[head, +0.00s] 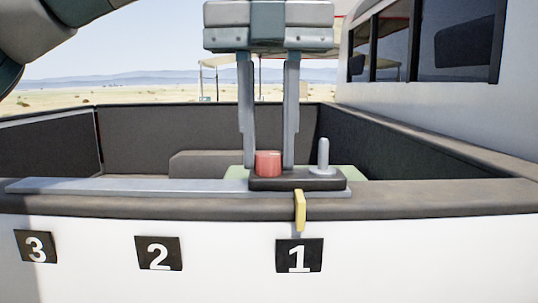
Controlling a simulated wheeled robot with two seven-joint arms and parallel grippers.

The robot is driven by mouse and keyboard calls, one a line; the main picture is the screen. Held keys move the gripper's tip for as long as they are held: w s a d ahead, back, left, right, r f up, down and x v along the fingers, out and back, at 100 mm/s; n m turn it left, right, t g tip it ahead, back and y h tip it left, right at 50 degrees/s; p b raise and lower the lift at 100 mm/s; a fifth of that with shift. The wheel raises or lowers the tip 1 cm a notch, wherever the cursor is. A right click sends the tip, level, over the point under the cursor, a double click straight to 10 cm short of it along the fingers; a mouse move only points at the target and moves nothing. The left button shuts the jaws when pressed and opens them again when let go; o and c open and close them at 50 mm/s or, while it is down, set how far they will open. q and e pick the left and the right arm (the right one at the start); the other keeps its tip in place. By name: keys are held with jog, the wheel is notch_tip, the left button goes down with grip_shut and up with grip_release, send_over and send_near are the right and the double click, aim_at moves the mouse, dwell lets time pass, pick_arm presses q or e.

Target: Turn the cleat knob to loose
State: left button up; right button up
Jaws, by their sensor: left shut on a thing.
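The cleat is a dark block (297,184) on the near rim of the truck bed. A red round knob (268,163) stands on its left part and a grey upright post (323,156) on its right part. A yellow tab (300,211) hangs down over the rim in front of the block. My left gripper (269,165) points straight down from above, with one finger on each side of the red knob, shut on it. No marking for loose or tight can be read on the cleat. My right gripper is not in view.
A light metal strip (130,186) runs along the rim (420,205). Black plates numbered 3 (37,246), 2 (159,253) and 1 (299,255) are on the white side panel; 1 is below the cleat. A pale green surface (236,173) shows behind the block. A vehicle cab (440,110) stands at right.

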aim_at(269, 153)
pick_arm(q)
jog(key=shift+n+b, duration=0.5)
jog(key=shift+n, duration=0.7)
jog(key=shift+r, duration=0.1)
jog(key=o, duration=1)
jog(key=shift+o, duration=0.2)
jog(key=shift+r, duration=0.55)
notch_tip(269, 153, up, 16)
jog(key=p, duration=0.8)
